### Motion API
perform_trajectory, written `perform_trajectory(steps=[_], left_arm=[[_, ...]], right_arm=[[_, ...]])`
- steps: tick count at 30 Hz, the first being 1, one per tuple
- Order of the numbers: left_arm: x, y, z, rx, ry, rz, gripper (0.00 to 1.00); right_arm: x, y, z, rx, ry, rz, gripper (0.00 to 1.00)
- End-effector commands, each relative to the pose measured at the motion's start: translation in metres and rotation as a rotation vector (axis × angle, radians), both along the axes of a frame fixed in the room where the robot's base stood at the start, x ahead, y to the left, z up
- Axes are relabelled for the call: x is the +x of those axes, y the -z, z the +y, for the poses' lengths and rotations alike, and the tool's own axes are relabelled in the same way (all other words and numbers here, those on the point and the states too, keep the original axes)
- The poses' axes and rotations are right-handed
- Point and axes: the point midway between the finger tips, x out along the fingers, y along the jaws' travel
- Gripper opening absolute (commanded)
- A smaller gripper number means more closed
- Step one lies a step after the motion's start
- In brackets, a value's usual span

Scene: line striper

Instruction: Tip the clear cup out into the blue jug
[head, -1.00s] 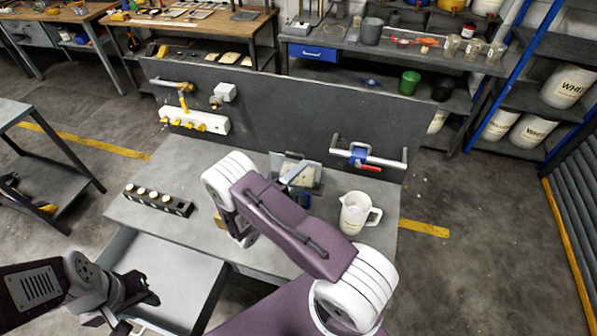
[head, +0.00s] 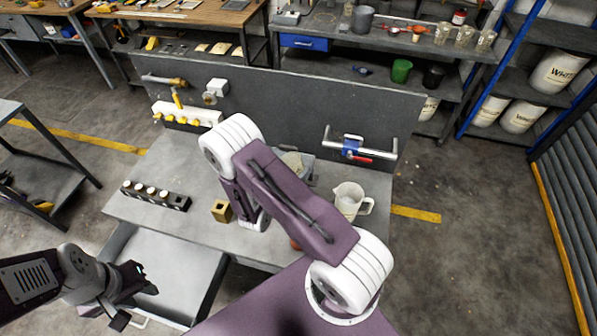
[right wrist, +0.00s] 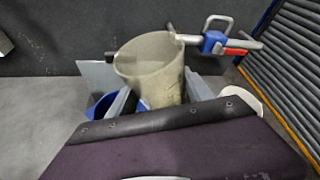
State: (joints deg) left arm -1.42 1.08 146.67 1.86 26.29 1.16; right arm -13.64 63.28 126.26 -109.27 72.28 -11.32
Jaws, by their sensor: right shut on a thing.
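The clear cup (right wrist: 152,70), greyish and see-through, is between the two fingers of my right gripper (right wrist: 160,98), which is shut on it. Its wide mouth is up in the right wrist view; its contents are unclear. In the head view the cup (head: 292,162) shows only partly behind my right arm. A blue vessel, likely the blue jug (right wrist: 101,107), shows partly behind the left finger in the right wrist view, below and left of the cup. In the head view my arm hides it. My left gripper (head: 130,290) is open and empty over the drawer.
A white jug (head: 348,200) stands on the bench at right; its edge (right wrist: 241,98) shows in the right wrist view. A brass block (head: 221,211) and a black rack (head: 156,196) stand left. A grey back panel (head: 270,105) carries pipes and a red-handled valve.

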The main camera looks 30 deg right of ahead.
Motion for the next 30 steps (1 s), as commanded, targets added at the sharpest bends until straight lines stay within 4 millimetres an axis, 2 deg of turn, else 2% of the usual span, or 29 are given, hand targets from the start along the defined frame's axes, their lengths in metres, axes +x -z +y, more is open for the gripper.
perform_trajectory(steps=[5,14,22,30], left_arm=[[0.0,0.008,0.0,0.0,0.0,0.0,0.36],[0.0,0.006,0.0,0.0,0.0,0.0,0.36],[0.0,0.006,0.0,0.0,0.0,0.0,0.36],[0.0,0.006,0.0,0.0,0.0,0.0,0.36]], right_arm=[[0.004,0.0,0.003,0.072,0.001,-0.09,0.03],[0.004,-0.002,0.003,0.081,0.001,-0.103,0.03],[0.004,-0.028,0.003,0.211,0.002,-0.265,0.03],[0.005,-0.032,0.003,0.234,0.002,-0.291,0.03]])
